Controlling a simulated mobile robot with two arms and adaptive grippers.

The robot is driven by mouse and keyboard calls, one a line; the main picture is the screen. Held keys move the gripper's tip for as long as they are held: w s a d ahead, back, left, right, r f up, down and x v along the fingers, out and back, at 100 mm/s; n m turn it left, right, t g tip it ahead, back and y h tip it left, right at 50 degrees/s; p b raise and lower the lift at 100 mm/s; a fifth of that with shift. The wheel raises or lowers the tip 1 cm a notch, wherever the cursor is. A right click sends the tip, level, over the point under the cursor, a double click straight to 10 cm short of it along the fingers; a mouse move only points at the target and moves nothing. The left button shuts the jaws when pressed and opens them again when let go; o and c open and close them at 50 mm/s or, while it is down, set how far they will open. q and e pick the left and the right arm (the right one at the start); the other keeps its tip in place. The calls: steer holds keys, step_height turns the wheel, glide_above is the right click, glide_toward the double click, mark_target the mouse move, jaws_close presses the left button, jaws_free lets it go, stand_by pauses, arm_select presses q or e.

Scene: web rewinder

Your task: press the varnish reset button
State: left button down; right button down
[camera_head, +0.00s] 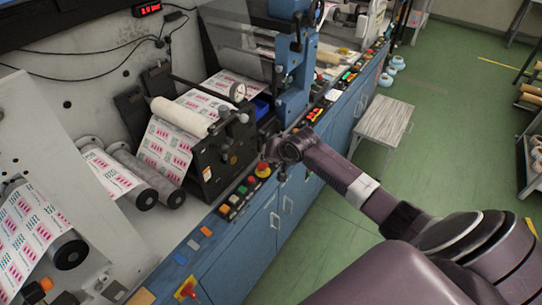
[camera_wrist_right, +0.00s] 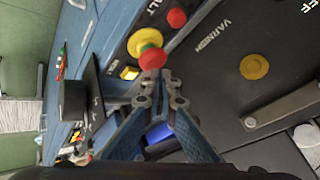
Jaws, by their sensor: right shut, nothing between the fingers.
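In the right wrist view, my right gripper (camera_wrist_right: 154,76) is shut and empty. Its tips overlap the lower edge of a red mushroom button on a yellow collar (camera_wrist_right: 146,42); I cannot tell whether they touch. The word VARNISH (camera_wrist_right: 212,36) is printed on the dark panel to the right, near a round yellow disc (camera_wrist_right: 254,66). I cannot tell which button is the varnish reset. In the head view the right gripper (camera_head: 282,176) is small, beside the red-and-yellow button (camera_head: 262,169). My left gripper is out of view.
The blue cabinet (camera_head: 240,254) carries a ledge with several coloured buttons (camera_head: 235,200). Printed web rolls (camera_head: 170,150) stand behind it.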

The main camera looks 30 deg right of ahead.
steer(key=w+d+r+m+t, duration=0.1)
steer(key=w+d+r+m, duration=0.1)
steer(key=w+d+r, duration=0.2)
steer(key=shift+w+d+r+h, duration=0.15)
steer(key=shift+d+r+h, duration=0.15)
steer(key=shift+d+r, duration=0.5)
steer(key=shift+f, duration=0.15)
step_height(320, 180, down, 7)
steer(key=b, duration=0.7)
steer(key=shift+f+b, duration=0.2)
steer(key=shift+b, duration=0.15)
steer(key=shift+f, duration=0.55)
steer(key=shift+f, duration=0.15)
